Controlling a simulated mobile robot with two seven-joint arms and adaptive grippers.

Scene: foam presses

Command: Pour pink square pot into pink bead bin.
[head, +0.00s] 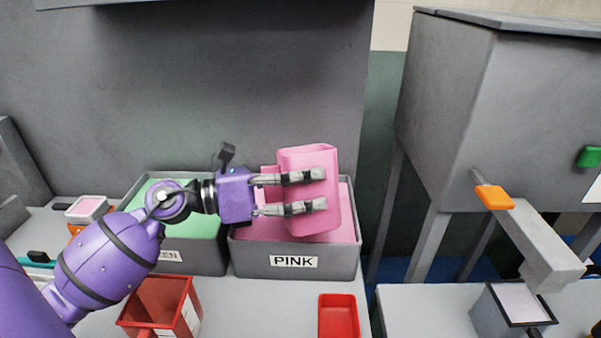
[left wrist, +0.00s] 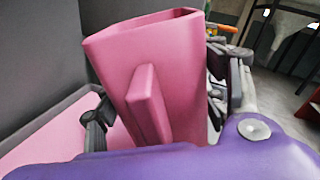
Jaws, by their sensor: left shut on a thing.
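My left gripper (head: 321,190) is shut on the pink square pot (head: 311,158). It holds the pot over the pink bead bin (head: 340,265), a grey box labelled PINK with pink fill (head: 258,226) inside. The pot leans slightly in the head view, with its rim at the top. In the left wrist view, the pot (left wrist: 185,75) shows its open rim at the top and a block-like handle (left wrist: 148,105). The pot's contents are hidden. My right gripper is not in view.
A green-filled grey bin (head: 200,260) stands directly left of the pink one. A red container (head: 160,305) and a red tray (head: 339,316) stand in front. A grey machine (head: 450,110) with an orange-tipped lever (head: 494,197) is at the right. A grey panel rises behind the bins.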

